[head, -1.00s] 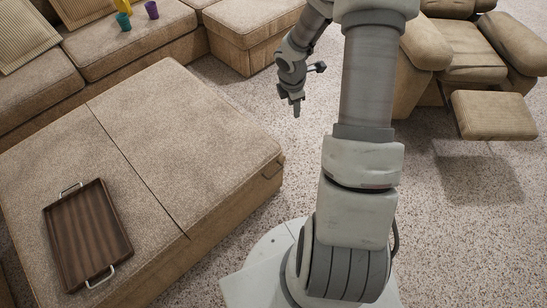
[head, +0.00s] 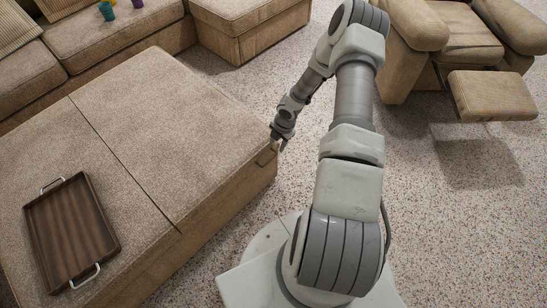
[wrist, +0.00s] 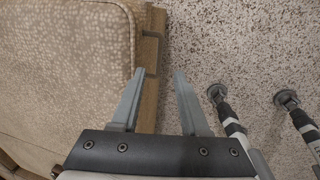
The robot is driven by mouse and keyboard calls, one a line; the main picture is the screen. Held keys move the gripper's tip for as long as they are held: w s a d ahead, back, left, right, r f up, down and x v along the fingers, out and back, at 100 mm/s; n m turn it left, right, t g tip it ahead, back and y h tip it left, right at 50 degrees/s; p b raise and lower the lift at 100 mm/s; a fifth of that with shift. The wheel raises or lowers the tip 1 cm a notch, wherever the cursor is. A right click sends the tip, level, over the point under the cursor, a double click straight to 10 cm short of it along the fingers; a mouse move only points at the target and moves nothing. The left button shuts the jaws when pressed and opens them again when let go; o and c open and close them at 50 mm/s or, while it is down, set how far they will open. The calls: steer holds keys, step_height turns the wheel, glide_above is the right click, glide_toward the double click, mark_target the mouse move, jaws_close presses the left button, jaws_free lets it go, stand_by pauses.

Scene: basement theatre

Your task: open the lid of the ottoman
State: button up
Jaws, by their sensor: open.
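The large tan ottoman (head: 150,205) fills the left of the head view, its top split by a seam into two padded sections. The far section is the bare lid (head: 175,120). A small handle (head: 266,158) sticks out from its right edge; it also shows in the wrist view as a thin bracket (wrist: 158,58). My gripper (head: 279,146) is by that edge, close to the handle. In the wrist view my gripper (wrist: 157,78) is open and empty, with its fingers pointing toward the handle. The left finger overlaps the ottoman's side; I cannot tell whether it touches.
A dark wooden tray (head: 35,218) with metal handles lies on the ottoman's near section. A sofa (head: 110,38) with small coloured cups (head: 107,12) stands behind. A recliner with its footrest (head: 492,95) out is at the right.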

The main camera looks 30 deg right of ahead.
mark_target(273, 157)
steer(key=f+b, duration=0.1)
steer(key=f, duration=0.2)
steer(key=w+f+b, duration=0.1)
steer(key=f, duration=0.3)
steer(key=w+f+b, duration=0.1)
steer(key=f, duration=0.2)
steer(key=shift+a+f, duration=0.2)
steer(key=shift+a, duration=0.15)
jaws_close()
stand_by(0.8)
